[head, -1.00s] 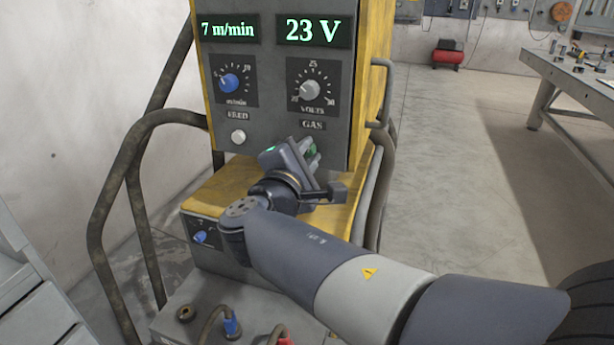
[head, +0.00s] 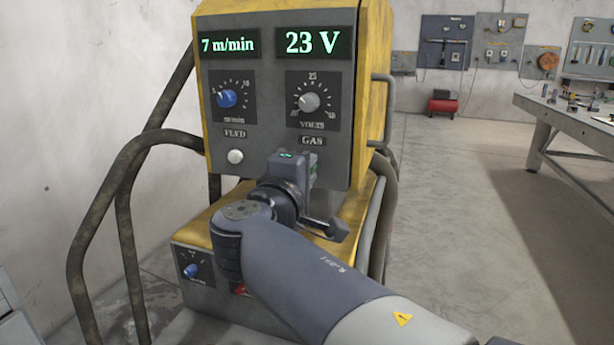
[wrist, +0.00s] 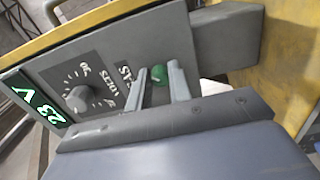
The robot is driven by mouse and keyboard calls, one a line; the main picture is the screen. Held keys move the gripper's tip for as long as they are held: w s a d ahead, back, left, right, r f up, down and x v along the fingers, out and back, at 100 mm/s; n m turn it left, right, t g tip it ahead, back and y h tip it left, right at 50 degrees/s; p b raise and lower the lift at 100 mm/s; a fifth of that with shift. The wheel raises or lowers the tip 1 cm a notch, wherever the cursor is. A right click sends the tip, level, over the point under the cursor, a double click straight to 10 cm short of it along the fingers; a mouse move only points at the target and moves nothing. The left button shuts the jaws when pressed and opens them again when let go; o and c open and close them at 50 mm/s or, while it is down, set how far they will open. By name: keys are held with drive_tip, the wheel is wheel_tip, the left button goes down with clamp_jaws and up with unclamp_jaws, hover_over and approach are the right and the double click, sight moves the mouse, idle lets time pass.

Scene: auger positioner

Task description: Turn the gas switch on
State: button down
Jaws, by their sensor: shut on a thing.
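The gas switch (wrist: 159,74) is a small green knob on the grey front panel (head: 260,130) of the yellow welding machine, by the GAS label (head: 312,140). In the wrist view it sits between the two grey fingers of my gripper (wrist: 157,84), which is shut on it. In the head view my gripper (head: 308,162) is against the panel just below the GAS label and hides the switch. Which way the switch is set cannot be told.
Above are the volts knob (head: 309,102), the blue feed knob (head: 227,98) and displays reading 7 m/min and 23 V. A white button (head: 235,157) is left of my gripper. A workbench (head: 580,130) stands right, with open floor between.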

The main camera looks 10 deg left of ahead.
drive_tip(key=c, duration=1.3)
unclamp_jaws()
drive_tip(key=s+p, duration=0.2)
drive_tip(key=s, duration=0.8)
drive_tip(key=shift+s+a, duration=0.4)
drive_tip(key=shift+w, duration=0.1)
